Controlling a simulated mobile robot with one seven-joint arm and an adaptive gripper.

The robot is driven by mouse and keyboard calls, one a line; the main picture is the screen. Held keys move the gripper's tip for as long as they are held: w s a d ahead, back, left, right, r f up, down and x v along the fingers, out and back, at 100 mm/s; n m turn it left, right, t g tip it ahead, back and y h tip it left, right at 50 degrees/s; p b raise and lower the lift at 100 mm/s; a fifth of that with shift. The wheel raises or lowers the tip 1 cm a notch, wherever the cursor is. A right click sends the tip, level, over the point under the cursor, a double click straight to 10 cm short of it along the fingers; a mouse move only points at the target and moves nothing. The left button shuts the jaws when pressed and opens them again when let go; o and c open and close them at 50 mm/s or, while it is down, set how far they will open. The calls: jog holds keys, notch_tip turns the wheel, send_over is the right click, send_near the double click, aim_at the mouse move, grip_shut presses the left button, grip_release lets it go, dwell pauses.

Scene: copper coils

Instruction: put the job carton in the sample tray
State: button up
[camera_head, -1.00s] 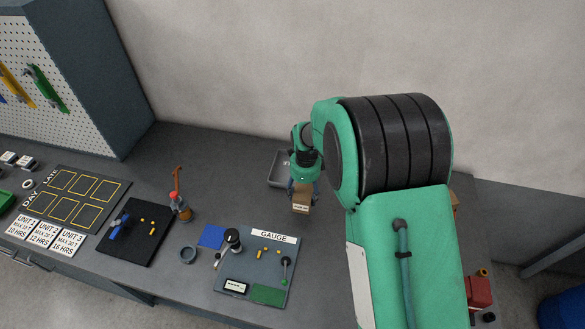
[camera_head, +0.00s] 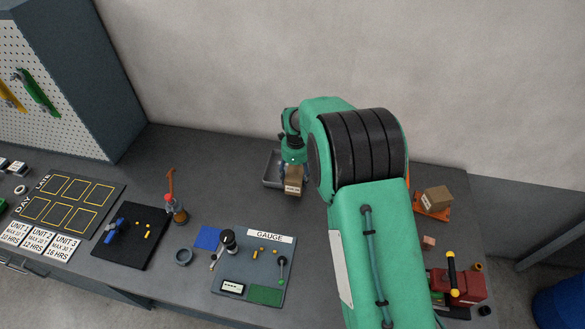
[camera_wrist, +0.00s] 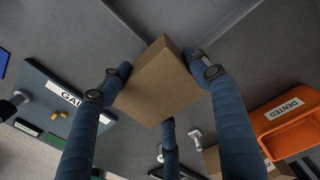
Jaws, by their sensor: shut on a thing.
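The job carton (camera_head: 293,181), a small brown box with a white label, is held in my gripper (camera_head: 289,170). In the wrist view the carton (camera_wrist: 160,88) sits tilted between the blue fingers of my gripper (camera_wrist: 162,85). The sample tray appears to be the grey, shallow tray (camera_head: 270,183) at the back of the bench. In the head view the carton overlaps the tray's right side. I cannot tell its height above the bench. My gripper hides part of the tray.
An orange tray (camera_head: 432,212), labelled DENTED in the wrist view (camera_wrist: 290,124), stands at the right with another carton (camera_head: 438,196) by it. The wall rises behind.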

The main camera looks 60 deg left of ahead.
jog(key=w+a, duration=0.3)
jog(key=a, duration=0.4)
jog(key=shift+w+f, duration=0.15)
jog(key=shift+f, duration=0.2)
jog(key=shift+f, duration=1.75)
jog(key=shift+f, duration=0.15)
jog(key=o, duration=1.3)
jog(key=shift+r, duration=0.2)
notch_tip(320, 180, up, 12)
jog(key=shift+f, duration=0.1)
